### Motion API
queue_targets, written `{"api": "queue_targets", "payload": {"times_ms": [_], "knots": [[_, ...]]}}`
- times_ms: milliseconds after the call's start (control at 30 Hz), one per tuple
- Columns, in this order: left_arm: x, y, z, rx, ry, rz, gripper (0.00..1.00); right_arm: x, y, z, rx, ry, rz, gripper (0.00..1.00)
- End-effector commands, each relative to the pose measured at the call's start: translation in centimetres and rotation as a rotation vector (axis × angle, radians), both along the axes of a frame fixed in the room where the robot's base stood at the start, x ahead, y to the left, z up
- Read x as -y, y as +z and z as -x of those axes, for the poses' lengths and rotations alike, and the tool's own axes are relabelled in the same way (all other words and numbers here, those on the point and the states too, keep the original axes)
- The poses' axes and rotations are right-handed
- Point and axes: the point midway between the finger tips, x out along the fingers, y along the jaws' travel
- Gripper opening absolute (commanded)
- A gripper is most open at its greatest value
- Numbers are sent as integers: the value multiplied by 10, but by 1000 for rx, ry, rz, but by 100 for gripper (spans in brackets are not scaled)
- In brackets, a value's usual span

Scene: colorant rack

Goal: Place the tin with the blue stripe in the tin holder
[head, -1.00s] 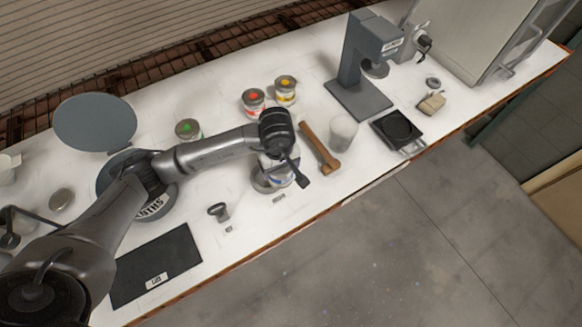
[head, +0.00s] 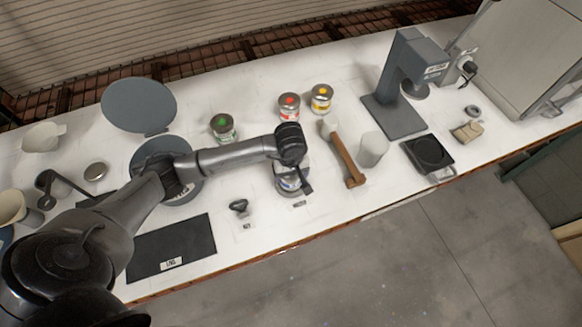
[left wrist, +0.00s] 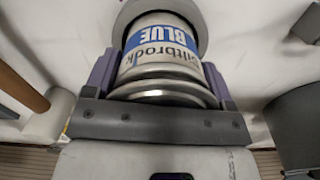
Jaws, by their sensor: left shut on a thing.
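My left gripper (left wrist: 160,85) is shut on the blue-stripe tin (left wrist: 160,62), with a finger on each side. The tin's white label with a blue band reading "BLUE" faces the left wrist camera. In the head view the tin (head: 289,182) is partly hidden under my left wrist. The round grey tin holder (left wrist: 198,18) surrounds the tin's far end in the left wrist view; its rim (head: 281,191) shows around the tin in the head view. I cannot tell whether the tin rests on the holder's floor. My right gripper is not in view.
Tins with green (head: 223,128), red (head: 289,106) and yellow (head: 321,98) marks stand behind. A wooden-handled mallet (head: 346,160) and a whitish cup (head: 372,150) are close on the right. A black mat (head: 172,248) lies front left. A small dark object (head: 239,206) lies nearby.

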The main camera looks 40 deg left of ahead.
Motion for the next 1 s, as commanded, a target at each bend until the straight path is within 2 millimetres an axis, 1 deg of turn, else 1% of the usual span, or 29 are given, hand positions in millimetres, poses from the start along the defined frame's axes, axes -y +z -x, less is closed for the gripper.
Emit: {"api": "queue_targets", "payload": {"times_ms": [100,367,533,567,767,800,1000], "knots": [[0,-8,0,1,2,1,30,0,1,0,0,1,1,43],[0,-9,0,2,1,0,30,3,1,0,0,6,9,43],[0,-13,0,2,0,-1,30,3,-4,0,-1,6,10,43],[0,-12,0,1,0,-2,80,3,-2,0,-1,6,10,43],[0,-11,0,1,0,-1,99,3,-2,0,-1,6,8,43],[0,-11,0,1,0,-1,100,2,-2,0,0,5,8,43],[0,-11,0,1,0,0,100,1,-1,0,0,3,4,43]]}}
